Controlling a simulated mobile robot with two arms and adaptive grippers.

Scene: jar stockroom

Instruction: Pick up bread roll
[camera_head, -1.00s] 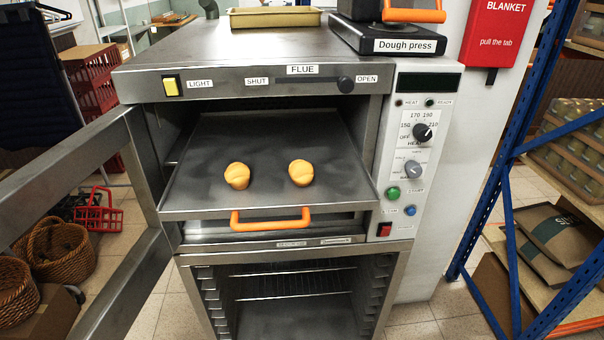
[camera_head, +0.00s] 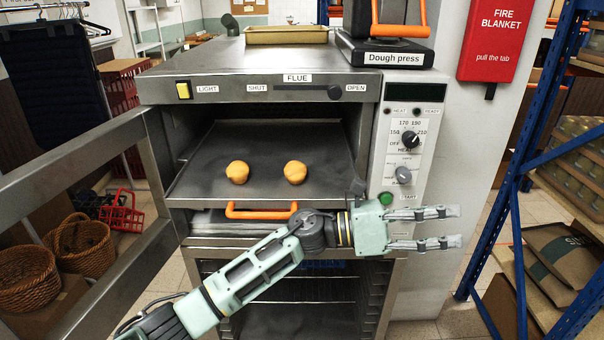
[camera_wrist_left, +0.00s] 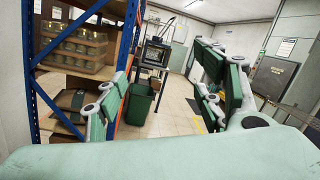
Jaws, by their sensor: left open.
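Two golden-brown bread rolls, the left one (camera_head: 237,172) and the right one (camera_head: 295,172), sit apart on the dark oven tray (camera_head: 262,140). The tray is pulled partly out of the open oven. My left gripper (camera_head: 452,228) is open and empty, in front of the oven's right side, pointing right, away from the rolls. Its forearm crosses below the tray's orange handle (camera_head: 262,212). In the left wrist view the open fingers (camera_wrist_left: 155,105) frame only the room, with no roll between them. My right gripper is not in view.
The oven door (camera_head: 75,180) stands open on the left. The control panel (camera_head: 408,150) is on the right, partly hidden by my gripper. A dough press (camera_head: 386,50) and a shallow pan (camera_head: 287,36) stand on top. Blue shelving (camera_head: 515,180) rises at the right. Baskets (camera_head: 80,245) stand at lower left.

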